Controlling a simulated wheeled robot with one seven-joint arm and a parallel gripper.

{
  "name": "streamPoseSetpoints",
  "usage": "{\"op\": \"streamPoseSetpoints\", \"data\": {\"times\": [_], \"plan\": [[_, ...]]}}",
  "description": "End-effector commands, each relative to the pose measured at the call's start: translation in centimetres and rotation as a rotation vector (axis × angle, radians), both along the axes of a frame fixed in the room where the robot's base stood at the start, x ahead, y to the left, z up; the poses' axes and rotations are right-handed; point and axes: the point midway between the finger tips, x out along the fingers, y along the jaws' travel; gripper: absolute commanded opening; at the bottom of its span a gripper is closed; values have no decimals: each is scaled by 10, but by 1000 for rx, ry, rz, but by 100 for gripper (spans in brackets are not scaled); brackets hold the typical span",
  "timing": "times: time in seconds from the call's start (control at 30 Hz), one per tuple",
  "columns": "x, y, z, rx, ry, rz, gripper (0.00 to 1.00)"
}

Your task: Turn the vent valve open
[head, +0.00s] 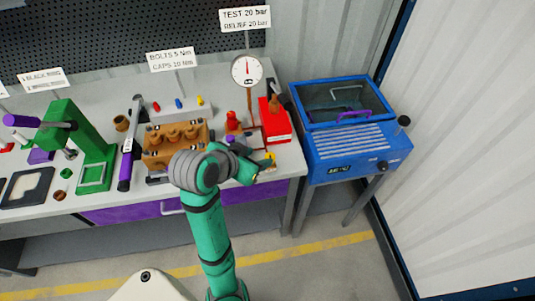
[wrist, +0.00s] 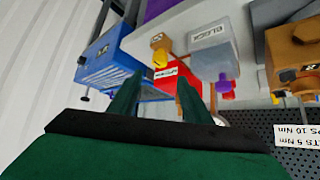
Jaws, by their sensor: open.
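No readable label names the vent valve. A small brass fitting (wrist: 158,40) with a yellow knob (wrist: 160,58) sits at the bench edge in the wrist view, and is probably it; yellow also shows beside my gripper in the head view (head: 270,158). My gripper (head: 256,170) is at the bench's front right edge, close to this fitting. In the wrist view, my gripper's two green fingers (wrist: 160,98) are apart with nothing held between them. The yellow knob lies beyond the fingertips, apart from them. The knob's turn position is too small to tell.
A red box (head: 278,120) stands behind the fitting, beside the pressure gauge (head: 247,70). A grey block (wrist: 212,50) with a purple knob (wrist: 224,83) is close beside it. The brass pump (head: 165,147) is left; a blue machine (head: 345,140) stands right of the bench.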

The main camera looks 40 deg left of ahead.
Motion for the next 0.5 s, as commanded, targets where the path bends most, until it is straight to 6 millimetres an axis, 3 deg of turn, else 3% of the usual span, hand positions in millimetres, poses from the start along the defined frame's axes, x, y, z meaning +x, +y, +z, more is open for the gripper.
{"op": "streamPoseSetpoints", "data": {"times": [0.5], "plan": [[7, 6, -14, -2, 4, 13, 44]]}}
